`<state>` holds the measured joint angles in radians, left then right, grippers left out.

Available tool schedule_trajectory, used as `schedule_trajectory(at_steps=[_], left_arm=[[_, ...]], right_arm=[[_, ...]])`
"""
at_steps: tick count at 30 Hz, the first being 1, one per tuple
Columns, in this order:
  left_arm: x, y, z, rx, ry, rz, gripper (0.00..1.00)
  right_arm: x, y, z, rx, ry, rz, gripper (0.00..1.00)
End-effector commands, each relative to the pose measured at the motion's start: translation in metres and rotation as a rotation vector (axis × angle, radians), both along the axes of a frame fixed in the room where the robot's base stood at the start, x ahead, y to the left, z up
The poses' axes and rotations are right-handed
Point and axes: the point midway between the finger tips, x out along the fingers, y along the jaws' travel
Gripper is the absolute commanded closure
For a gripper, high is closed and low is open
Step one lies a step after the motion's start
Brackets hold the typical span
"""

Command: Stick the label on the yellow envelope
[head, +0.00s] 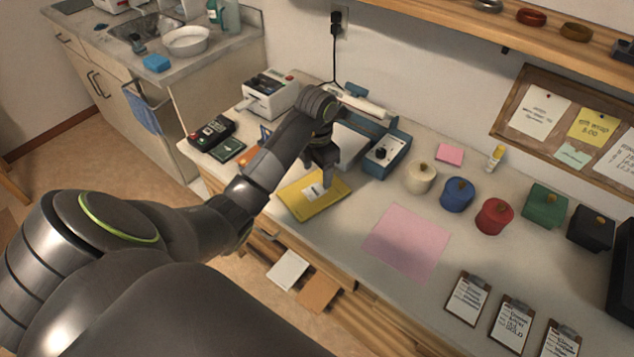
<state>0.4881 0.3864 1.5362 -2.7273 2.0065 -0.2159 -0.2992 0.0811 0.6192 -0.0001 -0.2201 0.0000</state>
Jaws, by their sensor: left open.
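The yellow envelope (325,204) lies flat near the left front edge of the bench. A small white label (311,192) with dark print shows on its upper middle; I cannot tell whether it lies fully flat. My left gripper (324,181) points down just above the envelope, right beside the label. It is open, and its fingers and arm hide part of the envelope's far edge. My right gripper is out of view.
Behind the envelope stand a blue-grey device (386,154) and a white label printer (270,93). A pink sheet (407,240) lies to the right, with several lidded pots beyond, including a blue one (457,194). Clipboards (468,299) lie along the front.

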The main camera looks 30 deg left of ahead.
Motion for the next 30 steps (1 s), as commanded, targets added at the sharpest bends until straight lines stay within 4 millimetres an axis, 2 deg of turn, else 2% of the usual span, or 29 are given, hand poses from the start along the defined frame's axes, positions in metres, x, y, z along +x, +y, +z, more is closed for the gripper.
schedule_trajectory(at_steps=[1, 18, 24, 30], left_arm=[[-0.001, 0.0, 0.014, -0.002, 0.005, 0.001, 0.38], [-0.001, 0.0, 0.084, -0.002, 0.006, 0.001, 0.38], [-0.001, 0.0, 0.102, -0.002, 0.006, 0.001, 0.38], [-0.001, 0.0, 0.109, -0.002, 0.006, 0.001, 0.38]], right_arm=[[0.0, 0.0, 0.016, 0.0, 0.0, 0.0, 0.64], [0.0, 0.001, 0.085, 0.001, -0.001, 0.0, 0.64], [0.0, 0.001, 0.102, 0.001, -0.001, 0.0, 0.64], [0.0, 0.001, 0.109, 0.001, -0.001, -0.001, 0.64]])
